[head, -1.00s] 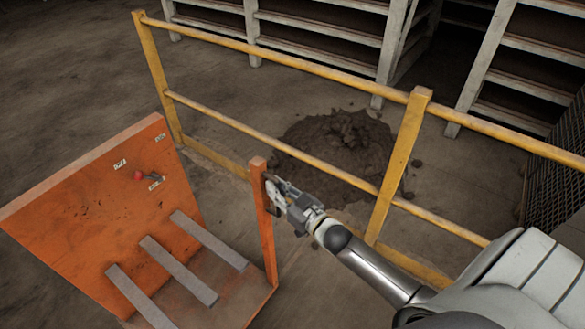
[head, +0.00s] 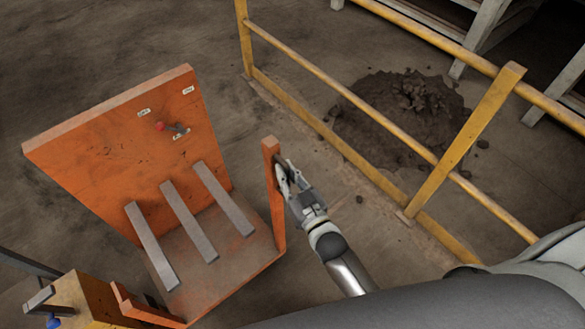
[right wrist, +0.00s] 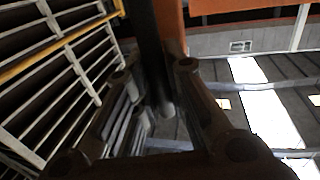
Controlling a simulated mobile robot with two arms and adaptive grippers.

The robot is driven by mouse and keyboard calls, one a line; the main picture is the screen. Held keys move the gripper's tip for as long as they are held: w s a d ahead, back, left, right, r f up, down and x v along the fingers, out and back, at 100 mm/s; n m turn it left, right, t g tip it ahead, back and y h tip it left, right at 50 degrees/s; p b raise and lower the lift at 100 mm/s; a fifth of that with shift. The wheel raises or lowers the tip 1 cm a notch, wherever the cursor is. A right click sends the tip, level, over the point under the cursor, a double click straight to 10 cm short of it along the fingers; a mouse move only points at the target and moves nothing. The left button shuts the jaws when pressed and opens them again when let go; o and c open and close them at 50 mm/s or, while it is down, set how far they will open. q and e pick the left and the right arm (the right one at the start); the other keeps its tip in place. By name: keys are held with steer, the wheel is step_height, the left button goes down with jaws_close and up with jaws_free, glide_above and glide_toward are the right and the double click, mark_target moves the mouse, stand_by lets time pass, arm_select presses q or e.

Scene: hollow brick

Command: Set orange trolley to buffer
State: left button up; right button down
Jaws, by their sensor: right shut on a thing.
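The orange trolley (head: 100,150) stands left of centre in the head view. My right gripper (head: 283,172) is shut on the trolley at the upper part of this post. In the right wrist view, a dark upright bar (right wrist: 148,45) and an orange part (right wrist: 172,30) show between and beyond the fingers. The exact contact is partly hidden. My left gripper is not in view. I cannot identify a marked buffer spot.
A yellow railing (head: 455,150) runs along the right side, close to my right arm. A dark dirt heap (head: 400,115) lies behind it. A yellowish block (head: 85,300) with grey parts is at the lower left, close to the trolley. Floor behind the trolley is bare.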

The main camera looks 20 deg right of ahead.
steer(key=c, duration=1.5)
jaws_free()
steer(key=shift+s+a, duration=0.15)
steer(key=shift+a, duration=0.2)
steer(key=shift+o, duration=0.2)
steer(key=shift+d, duration=0.1)
steer(key=s+d, duration=0.2)
steer(key=s, duration=0.9)
steer(key=shift+s+d, duration=0.15)
steer(key=shift+s, duration=0.25)
